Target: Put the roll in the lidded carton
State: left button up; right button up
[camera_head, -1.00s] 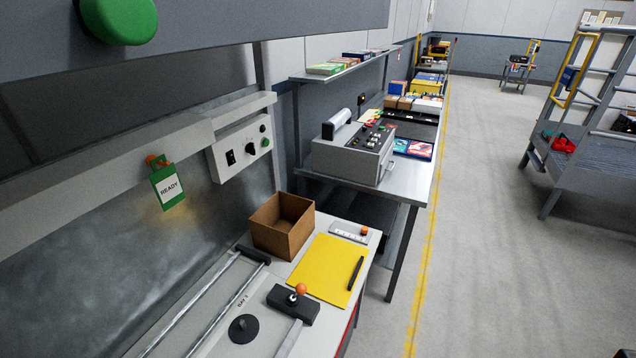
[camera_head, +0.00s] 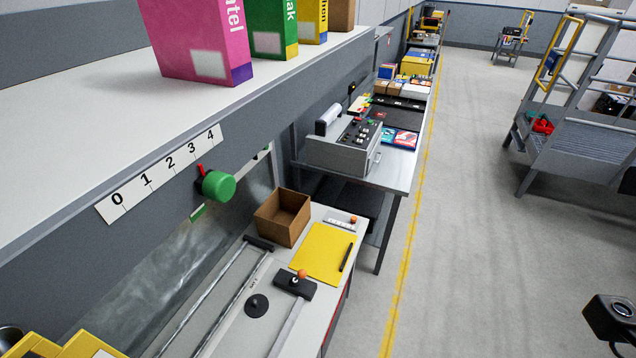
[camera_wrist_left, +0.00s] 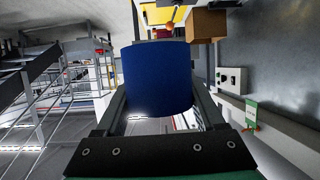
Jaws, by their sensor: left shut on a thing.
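My left gripper (camera_wrist_left: 160,96) is shut on a dark blue roll (camera_wrist_left: 157,72) in the left wrist view. The roll sits between the two fingers, clear of any surface I can see. A brown cardboard carton (camera_head: 284,216) stands upright and open-topped on the near bench in the head view; I see no lid on it. What looks like the same carton shows beyond the roll in the left wrist view (camera_wrist_left: 206,25). My left gripper and the roll are not seen in the head view. My right gripper's jaws are in neither view.
A yellow sheet (camera_head: 322,253) with a black pen (camera_head: 346,257) lies beside the carton. A lever with an orange knob (camera_head: 301,274) and rails (camera_head: 215,305) are nearer. A high shelf (camera_head: 80,120) with coloured boxes (camera_head: 200,40) and a green knob (camera_head: 218,185) overhang the left side.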

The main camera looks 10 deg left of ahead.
pick_arm(q)
jog(key=shift+n+y, duration=0.3)
jog(key=r+p, duration=0.3)
jog(key=s+r+p, duration=0.1)
jog(key=r+p, duration=0.2)
jog(key=s+d+r+p, duration=0.1)
jog(key=r+p, duration=0.2)
jog(key=shift+r, duration=0.25)
jog(key=a+n+y, duration=0.1)
jog(key=w+a+r+n+y, duration=0.1)
jog(key=shift+a+r+t+y, duration=0.25)
jog(key=shift+r+t+y, duration=0.05)
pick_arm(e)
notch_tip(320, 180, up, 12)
